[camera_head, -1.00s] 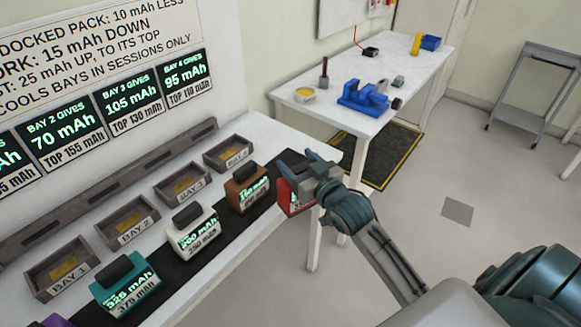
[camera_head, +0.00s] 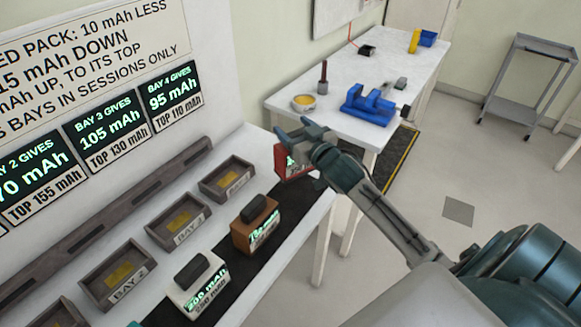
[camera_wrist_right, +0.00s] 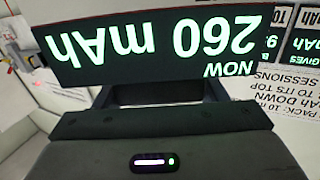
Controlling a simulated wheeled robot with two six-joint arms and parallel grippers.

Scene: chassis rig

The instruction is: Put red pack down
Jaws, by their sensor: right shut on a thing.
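The red pack (camera_head: 283,163) is in my right gripper (camera_head: 303,130), near the far right end of the bench. In the right wrist view its lit display (camera_wrist_right: 160,45) fills the top and reads 260 mAh NOW, upside down. The right gripper is shut on the pack and hides part of it. I cannot tell whether its underside touches the bench or hangs above it. My left gripper is out of view.
A brown pack (camera_head: 254,235) and a white pack (camera_head: 196,295) stand on the black strip (camera_head: 283,212). Empty-looking trays for the bays, such as the far one (camera_head: 228,190), line the wall side. A second table (camera_head: 325,75) carries a blue vise (camera_head: 368,105).

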